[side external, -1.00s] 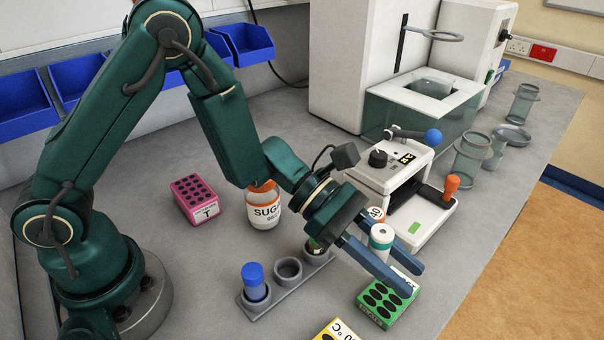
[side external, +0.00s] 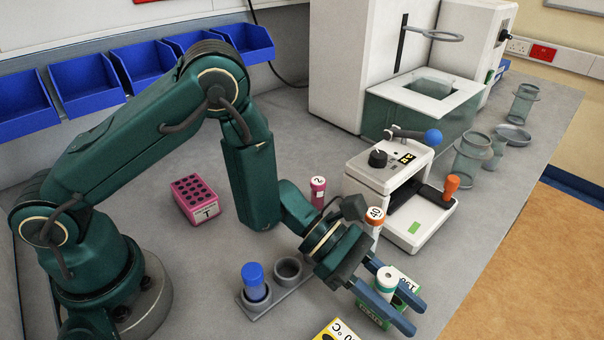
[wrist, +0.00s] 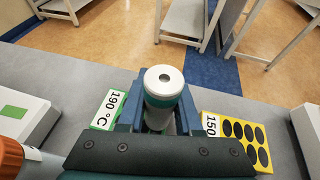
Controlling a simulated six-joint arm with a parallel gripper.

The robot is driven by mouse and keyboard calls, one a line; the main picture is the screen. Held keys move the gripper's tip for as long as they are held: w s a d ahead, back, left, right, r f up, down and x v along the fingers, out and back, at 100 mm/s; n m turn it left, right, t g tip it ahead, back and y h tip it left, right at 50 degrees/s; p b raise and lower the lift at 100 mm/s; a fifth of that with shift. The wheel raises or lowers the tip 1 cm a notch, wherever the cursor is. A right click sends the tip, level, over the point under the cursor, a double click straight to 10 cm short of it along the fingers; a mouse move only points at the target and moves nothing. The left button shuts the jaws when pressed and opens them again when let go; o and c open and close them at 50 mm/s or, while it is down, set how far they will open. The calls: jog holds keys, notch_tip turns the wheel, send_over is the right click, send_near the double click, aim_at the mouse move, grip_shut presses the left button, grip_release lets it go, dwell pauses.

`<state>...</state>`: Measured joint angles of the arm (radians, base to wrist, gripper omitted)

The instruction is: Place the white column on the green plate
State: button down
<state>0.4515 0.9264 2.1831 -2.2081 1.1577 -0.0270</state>
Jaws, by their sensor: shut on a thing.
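The white column (side external: 386,282), a white cylinder with a teal band, is upright between the two blue fingers of my gripper (side external: 412,316), which is shut on it. The wrist view shows its round white top with a dark centre hole (wrist: 164,79). The green plate (side external: 366,311), with dark ovals and a white label, lies under my gripper and is partly hidden by the fingers. Its "190 °C" label (wrist: 107,110) shows left of the fingers in the wrist view. The column is over the plate area; its base is hidden, so I cannot tell whether it touches.
A yellow plate (side external: 338,331) marked 150 lies close by. An orange "40" column (side external: 375,216) and a pink "2" column (side external: 318,190) stand behind my gripper. A grey rack (side external: 284,288) holds a blue-capped tube (side external: 254,280). A white device (side external: 405,190) stands behind right.

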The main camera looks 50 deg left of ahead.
jog(key=shift+f, duration=0.15)
jog(key=c, duration=0.6)
grip_release()
